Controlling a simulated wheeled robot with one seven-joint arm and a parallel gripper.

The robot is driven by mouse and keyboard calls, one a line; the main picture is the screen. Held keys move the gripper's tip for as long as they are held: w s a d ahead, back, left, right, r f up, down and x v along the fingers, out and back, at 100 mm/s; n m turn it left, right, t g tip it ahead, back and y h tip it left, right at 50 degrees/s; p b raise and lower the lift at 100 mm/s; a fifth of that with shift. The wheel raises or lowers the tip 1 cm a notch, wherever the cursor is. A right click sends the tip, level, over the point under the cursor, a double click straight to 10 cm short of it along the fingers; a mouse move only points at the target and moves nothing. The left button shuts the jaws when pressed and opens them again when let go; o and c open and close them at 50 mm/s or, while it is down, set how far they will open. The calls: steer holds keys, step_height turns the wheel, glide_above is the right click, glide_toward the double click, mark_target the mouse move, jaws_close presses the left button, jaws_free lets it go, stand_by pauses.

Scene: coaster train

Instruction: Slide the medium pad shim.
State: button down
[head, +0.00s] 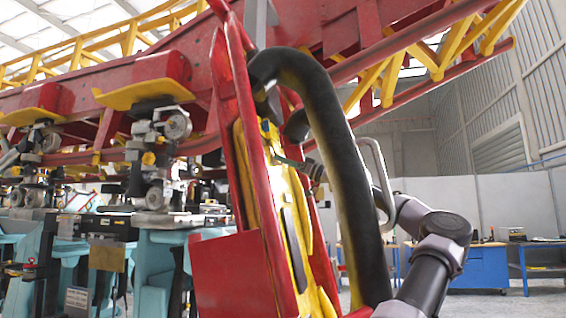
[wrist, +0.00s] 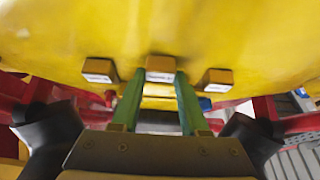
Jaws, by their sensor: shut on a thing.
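In the head view, my gripper (head: 283,158) reaches the yellow part of the red coaster frame, partly hidden behind a thick black padded bar; the shims cannot be made out there.
The black padded bar (head: 345,165) curves in front of my gripper. Red frame tubes (head: 255,150) stand close by on the left. In the wrist view, dark rounded parts (wrist: 50,135) flank my gripper on both sides. Blue workbenches (head: 485,266) stand far behind on the right.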

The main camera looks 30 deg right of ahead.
steer(key=shift+s+d+f, duration=0.15)
steer(key=shift+f, duration=0.8)
steer(key=shift+s+d+f, duration=0.1)
steer(key=shift+f, duration=0.85)
steer(key=shift+c, duration=2)
jaws_free()
steer(key=shift+s+d, duration=0.1)
steer(key=v, duration=1)
steer(key=shift+s+f, duration=0.2)
steer(key=shift+d, duration=0.2)
